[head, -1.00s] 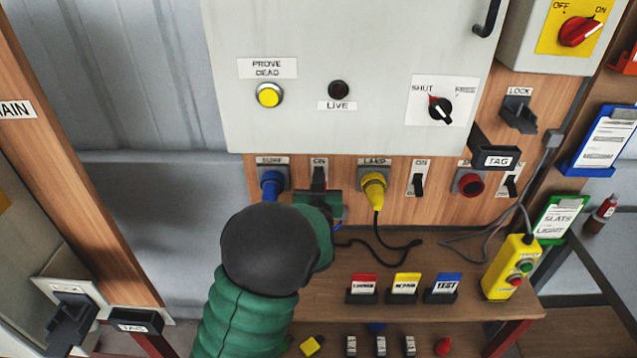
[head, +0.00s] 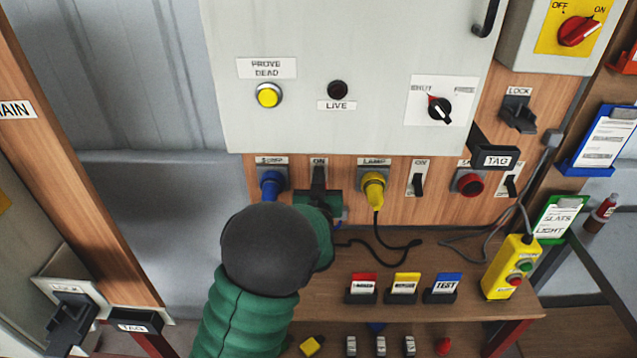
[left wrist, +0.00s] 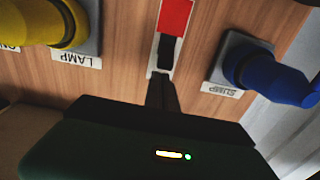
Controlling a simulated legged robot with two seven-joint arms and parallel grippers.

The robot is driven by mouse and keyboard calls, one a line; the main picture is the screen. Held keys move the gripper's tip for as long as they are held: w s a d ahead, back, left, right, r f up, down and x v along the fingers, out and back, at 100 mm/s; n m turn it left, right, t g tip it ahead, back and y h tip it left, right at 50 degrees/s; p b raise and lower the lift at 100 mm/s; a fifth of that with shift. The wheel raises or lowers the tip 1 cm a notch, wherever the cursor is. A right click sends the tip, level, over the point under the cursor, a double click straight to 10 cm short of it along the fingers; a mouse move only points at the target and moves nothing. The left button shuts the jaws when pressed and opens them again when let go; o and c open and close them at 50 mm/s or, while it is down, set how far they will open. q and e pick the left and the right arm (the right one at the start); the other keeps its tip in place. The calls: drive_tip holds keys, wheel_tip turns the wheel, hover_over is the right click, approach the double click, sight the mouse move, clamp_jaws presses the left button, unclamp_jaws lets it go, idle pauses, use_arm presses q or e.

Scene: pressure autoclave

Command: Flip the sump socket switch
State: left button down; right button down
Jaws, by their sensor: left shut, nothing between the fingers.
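The sump socket with its blue plug (head: 271,184) is on the wooden panel; the blue plug also shows in the left wrist view (left wrist: 268,77). The sump switch (left wrist: 167,52) is beside it, a pale plate with a black lever and a red part, seen upside down in the left wrist view. In the head view my gripper mostly hides it below its ON label (head: 319,161). My left gripper (head: 318,180) is shut and empty, its fingertips (left wrist: 162,82) at the label end of the switch. I cannot tell whether they touch the lever. My right gripper is not in view.
The lamp socket with a yellow plug (head: 373,190) and its cable is close to the right of my gripper. A grey cabinet (head: 350,40) overhangs above. A shelf (head: 400,270) with coloured cards is below.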

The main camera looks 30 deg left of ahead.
use_arm(q)
drive_tip(key=shift+f, duration=0.15)
drive_tip(key=f+b+v, duration=0.2)
drive_tip(key=v, duration=0.7)
idle(1.9)
